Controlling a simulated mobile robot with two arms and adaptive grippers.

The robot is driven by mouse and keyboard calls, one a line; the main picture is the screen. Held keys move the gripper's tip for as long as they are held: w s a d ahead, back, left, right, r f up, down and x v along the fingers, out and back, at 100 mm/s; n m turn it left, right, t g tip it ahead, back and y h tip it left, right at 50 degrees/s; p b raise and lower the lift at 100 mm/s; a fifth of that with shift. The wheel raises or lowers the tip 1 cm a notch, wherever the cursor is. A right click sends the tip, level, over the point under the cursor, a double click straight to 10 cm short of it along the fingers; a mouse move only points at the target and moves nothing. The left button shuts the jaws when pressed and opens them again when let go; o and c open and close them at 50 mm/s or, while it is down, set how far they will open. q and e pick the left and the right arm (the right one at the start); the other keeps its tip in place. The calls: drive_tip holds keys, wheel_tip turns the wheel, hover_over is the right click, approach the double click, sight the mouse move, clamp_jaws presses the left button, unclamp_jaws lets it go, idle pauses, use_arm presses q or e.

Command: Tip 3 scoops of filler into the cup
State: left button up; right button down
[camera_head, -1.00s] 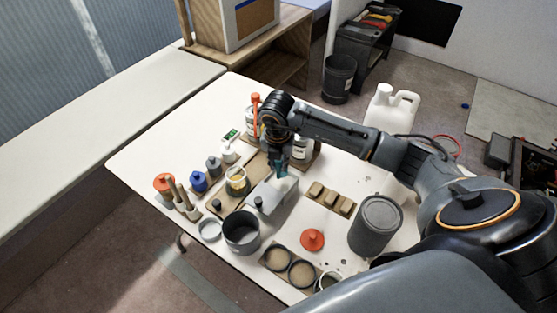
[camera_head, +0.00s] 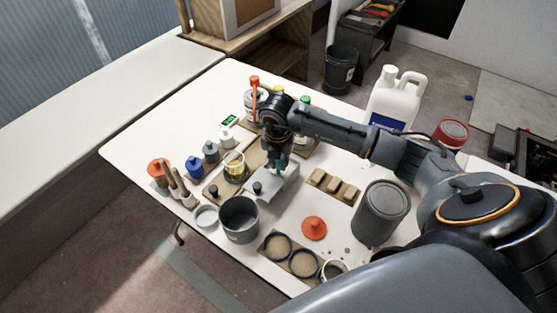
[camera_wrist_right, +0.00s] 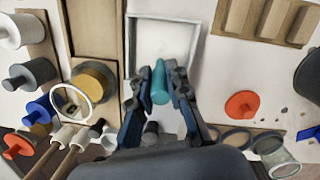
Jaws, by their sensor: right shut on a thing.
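My right gripper (camera_wrist_right: 158,88) is shut on a teal handle (camera_wrist_right: 159,80), seemingly the scoop's. It points down over a grey rectangular tub (camera_head: 284,186) holding pale, whitish material, seen in the right wrist view (camera_wrist_right: 196,50). The scoop's bowl cannot be made out. A clear cup (camera_head: 234,168) with amber contents stands left of the tub in the head view. It also shows in the right wrist view (camera_wrist_right: 90,85), left of my fingers and apart from them. My left gripper is not in view.
A dark open pot (camera_head: 239,220) stands in front of the tub. Small bottles (camera_head: 195,167) and upright wooden handles (camera_head: 172,178) are at left. A block rack (camera_head: 334,186), orange lid (camera_head: 314,228), grey can (camera_head: 380,212) and white jug (camera_head: 396,98) are at right.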

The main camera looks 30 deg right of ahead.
drive_tip(key=shift+r, duration=0.1)
idle(0.5)
drive_tip(key=shift+r+p, duration=2.95)
drive_tip(key=shift+r, duration=1.25)
